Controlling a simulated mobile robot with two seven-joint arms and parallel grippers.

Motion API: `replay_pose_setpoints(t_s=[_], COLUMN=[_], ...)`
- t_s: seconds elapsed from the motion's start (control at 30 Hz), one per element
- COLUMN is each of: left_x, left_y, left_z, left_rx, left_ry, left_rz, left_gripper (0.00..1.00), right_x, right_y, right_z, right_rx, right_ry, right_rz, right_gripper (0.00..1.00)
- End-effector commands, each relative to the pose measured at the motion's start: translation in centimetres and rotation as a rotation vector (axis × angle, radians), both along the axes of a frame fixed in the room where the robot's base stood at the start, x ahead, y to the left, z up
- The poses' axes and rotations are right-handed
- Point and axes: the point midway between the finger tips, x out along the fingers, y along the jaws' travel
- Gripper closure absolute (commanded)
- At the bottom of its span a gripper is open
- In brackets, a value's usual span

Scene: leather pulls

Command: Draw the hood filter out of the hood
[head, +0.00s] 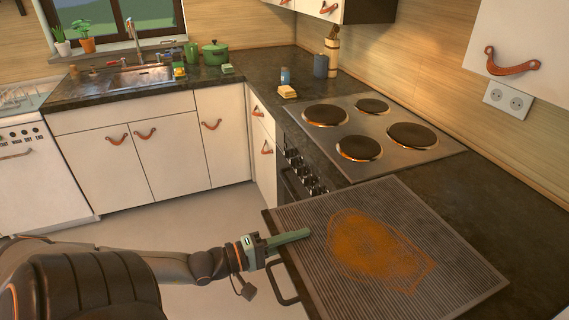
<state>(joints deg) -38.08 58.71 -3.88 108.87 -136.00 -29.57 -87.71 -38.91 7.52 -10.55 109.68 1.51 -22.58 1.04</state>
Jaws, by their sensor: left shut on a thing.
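The hood filter (455,255) is a flat grey ribbed panel with a big orange-brown grease stain in its middle. It spans the lower right of the head view, in front of the dark counter. My left gripper (298,235) reaches in from the left and is shut on the filter near its left edge, its green fingers lying over the ribs. The lower finger's contact is hidden. A dark looped handle (284,285) shows at the filter's left edge below my gripper. The hood is not in view. My right gripper is not in view.
A cooktop (385,130) with several round plates lies behind the filter, with oven knobs (305,172) on its front. The floor (170,225) at left is clear.

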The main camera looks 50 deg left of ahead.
Motion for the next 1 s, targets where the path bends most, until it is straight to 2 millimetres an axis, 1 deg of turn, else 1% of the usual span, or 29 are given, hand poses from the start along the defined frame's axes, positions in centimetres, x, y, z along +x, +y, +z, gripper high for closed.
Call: replay_pose_setpoints(t_s=[0.03, 0.3, 0.93, 1.0], left_x=[0.6, 3.0, 8.8, 9.4], left_y=[-0.3, -1.3, -3.7, -3.9], left_z=[0.0, -0.2, -0.6, -1.3], left_rx=[-0.005, -0.005, -0.004, -0.005], left_ry=[-0.010, -0.009, -0.008, -0.009], left_rz=[-0.001, -0.001, -0.001, 0.000], left_gripper=[1.00, 1.00, 1.00, 1.00], right_x=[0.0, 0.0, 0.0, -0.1], right_y=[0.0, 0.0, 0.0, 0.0], right_z=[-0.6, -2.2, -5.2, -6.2], right_rx=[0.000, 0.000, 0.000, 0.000], right_ry=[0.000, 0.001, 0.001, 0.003], right_rz=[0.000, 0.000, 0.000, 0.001], right_gripper=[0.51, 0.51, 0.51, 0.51])
